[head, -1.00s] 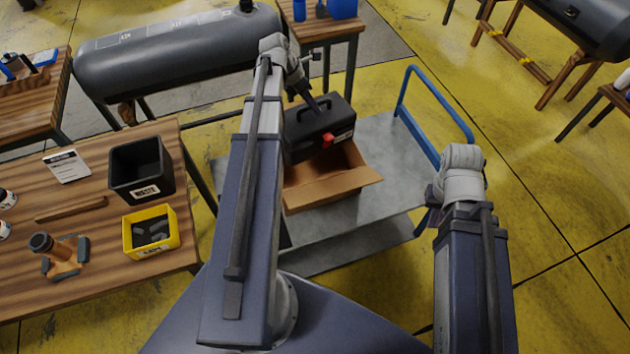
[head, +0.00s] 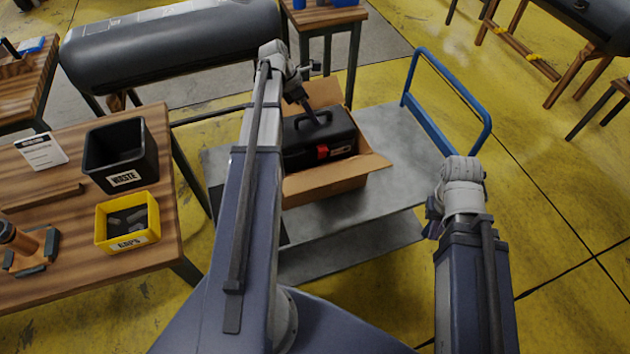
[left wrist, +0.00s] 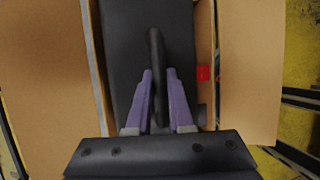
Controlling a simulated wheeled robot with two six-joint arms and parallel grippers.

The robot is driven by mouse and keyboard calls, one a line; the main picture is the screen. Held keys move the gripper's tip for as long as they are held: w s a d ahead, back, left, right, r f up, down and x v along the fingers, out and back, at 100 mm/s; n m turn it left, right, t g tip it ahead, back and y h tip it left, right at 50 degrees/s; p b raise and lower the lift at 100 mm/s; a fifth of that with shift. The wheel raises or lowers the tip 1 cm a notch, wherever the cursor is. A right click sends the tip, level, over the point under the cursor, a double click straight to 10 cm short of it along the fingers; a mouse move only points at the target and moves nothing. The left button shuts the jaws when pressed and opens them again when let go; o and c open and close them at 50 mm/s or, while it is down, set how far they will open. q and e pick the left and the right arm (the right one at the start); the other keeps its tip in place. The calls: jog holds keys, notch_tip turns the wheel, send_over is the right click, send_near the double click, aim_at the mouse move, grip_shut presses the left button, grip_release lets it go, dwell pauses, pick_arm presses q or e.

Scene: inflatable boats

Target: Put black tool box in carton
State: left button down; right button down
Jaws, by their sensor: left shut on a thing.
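The black tool box (head: 335,136), with a red latch at its front, sits within the open carton (head: 325,189) in the head view. Its top and handle stand near the rim level, and whether its underside touches the carton floor is hidden. My left gripper (head: 322,118) is above the box, shut on its handle. In the left wrist view, the purple fingers (left wrist: 158,100) lie on both sides of the dark handle (left wrist: 156,60), with carton flaps (left wrist: 250,70) to either side. My right gripper (head: 436,215) is low on the right, away from the carton; its fingers are mostly hidden.
The carton stands on a grey cart (head: 385,140) with a blue handle rail (head: 450,90). A wooden table (head: 60,270) at left holds a black waste bin (head: 121,155) and a yellow bin (head: 128,223). The cart top right of the carton is clear.

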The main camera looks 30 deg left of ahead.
pick_arm(q)
jog(key=shift+f+b, duration=0.3)
jog(key=shift+f, duration=0.4)
pick_arm(e)
jog(key=shift+f, duration=0.7)
pick_arm(q)
jog(key=shift+f, duration=0.1)
pick_arm(e)
jog(key=shift+f, duration=0.1)
